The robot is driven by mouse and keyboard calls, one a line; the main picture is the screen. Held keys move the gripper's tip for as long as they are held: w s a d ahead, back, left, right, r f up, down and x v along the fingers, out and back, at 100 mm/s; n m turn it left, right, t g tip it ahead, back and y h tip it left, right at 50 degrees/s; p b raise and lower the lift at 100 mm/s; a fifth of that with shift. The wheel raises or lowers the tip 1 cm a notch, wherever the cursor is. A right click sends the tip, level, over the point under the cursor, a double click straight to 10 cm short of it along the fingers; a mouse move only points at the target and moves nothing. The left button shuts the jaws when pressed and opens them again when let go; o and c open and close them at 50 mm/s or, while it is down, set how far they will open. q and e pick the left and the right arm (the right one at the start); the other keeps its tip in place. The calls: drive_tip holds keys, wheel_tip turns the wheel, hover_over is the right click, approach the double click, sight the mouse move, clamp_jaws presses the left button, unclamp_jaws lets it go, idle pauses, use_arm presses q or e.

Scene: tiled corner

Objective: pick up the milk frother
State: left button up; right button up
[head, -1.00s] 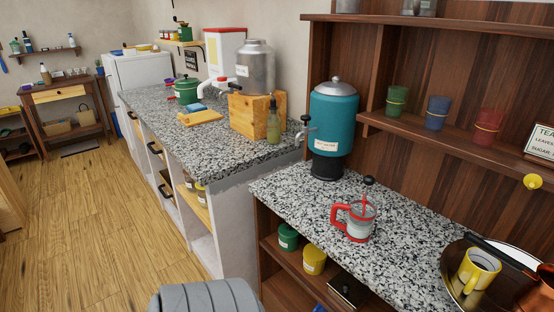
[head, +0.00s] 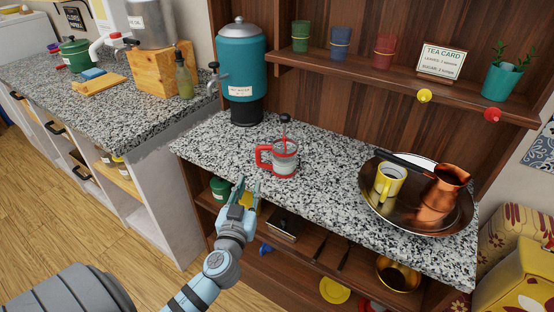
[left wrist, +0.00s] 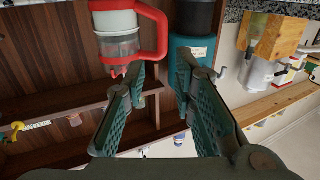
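The milk frother (head: 284,160) is a clear glass jug with red bands, a red handle on its left and a dark-knobbed plunger on top. It stands upright on the speckled counter. It also shows upside down at the top of the left wrist view (left wrist: 118,42). My left gripper (head: 245,186) is open and empty, in front of the counter's front edge, lower left of the frother and apart from it. In the left wrist view its fingers (left wrist: 160,66) are spread, with the frother beyond the left finger. My right gripper is not in view.
A teal water urn (head: 242,76) stands behind and left of the frother. To the right, a round metal tray (head: 444,222) holds a yellow mug (head: 389,182) and a copper pot (head: 440,190). A shelf with coloured cups is above. Counter around the frother is clear.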

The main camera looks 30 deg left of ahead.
sight(257, 157)
use_arm(q)
drive_tip(key=x, duration=1.4)
drive_tip(key=shift+a+f+p, duration=0.15)
drive_tip(key=shift+p, duration=0.15)
drive_tip(key=shift+s, duration=0.1)
clamp_jaws()
